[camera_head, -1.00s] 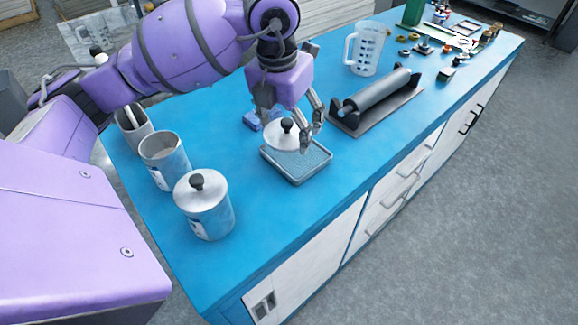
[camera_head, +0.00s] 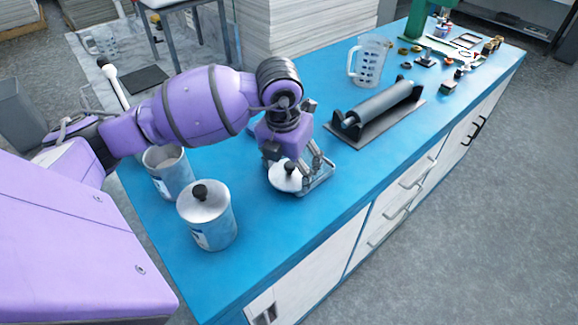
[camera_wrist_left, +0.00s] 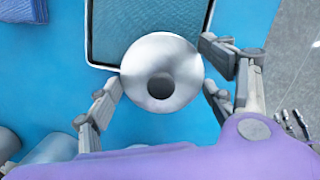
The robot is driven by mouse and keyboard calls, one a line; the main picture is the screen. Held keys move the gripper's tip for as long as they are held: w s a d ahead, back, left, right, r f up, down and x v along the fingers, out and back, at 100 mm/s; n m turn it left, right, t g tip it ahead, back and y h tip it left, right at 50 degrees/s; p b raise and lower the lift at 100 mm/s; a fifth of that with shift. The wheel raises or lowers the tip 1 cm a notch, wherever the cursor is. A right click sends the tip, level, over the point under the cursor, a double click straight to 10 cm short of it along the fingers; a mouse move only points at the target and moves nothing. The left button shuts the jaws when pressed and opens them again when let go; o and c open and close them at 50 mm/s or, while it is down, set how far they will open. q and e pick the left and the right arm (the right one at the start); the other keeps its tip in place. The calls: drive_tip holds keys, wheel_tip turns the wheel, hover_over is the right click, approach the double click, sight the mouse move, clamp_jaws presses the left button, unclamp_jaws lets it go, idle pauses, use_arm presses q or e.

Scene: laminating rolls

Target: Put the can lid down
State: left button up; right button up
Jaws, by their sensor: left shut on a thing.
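The can lid (camera_head: 284,181) is a round silvery disc with a dark knob. My left gripper (camera_head: 299,172) is shut on its rim, and in the left wrist view a finger shows on either side of the lid (camera_wrist_left: 161,48). The lid overlaps the near edge of a shallow grey tray (camera_head: 323,184) with a blue-green bottom, which also shows in the left wrist view (camera_wrist_left: 90,32). I cannot tell whether the lid touches it. Small grey jointed parts at the right of the left wrist view may be my right gripper (camera_wrist_left: 292,124).
A lidded can (camera_head: 208,228) and an open can (camera_head: 172,178) stand at the table's left. A laminating roller (camera_head: 378,108) on a dark base and a clear measuring jug (camera_head: 369,62) are behind and right. The blue table (camera_head: 290,240) is clear in front.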

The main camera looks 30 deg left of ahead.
sight(286, 178)
use_arm(q)
drive_tip(key=shift+f, duration=0.3)
drive_tip(key=o, duration=0.9)
drive_tip(key=shift+o, duration=0.2)
drive_tip(key=shift+r, duration=0.1)
drive_tip(key=shift+r, duration=0.4)
wheel_tip(286, 178, up, 12)
drive_tip(key=s, duration=0.1)
drive_tip(key=shift+s+f, duration=0.2)
drive_tip(key=shift+s, duration=0.2)
drive_tip(key=shift+d, duration=0.1)
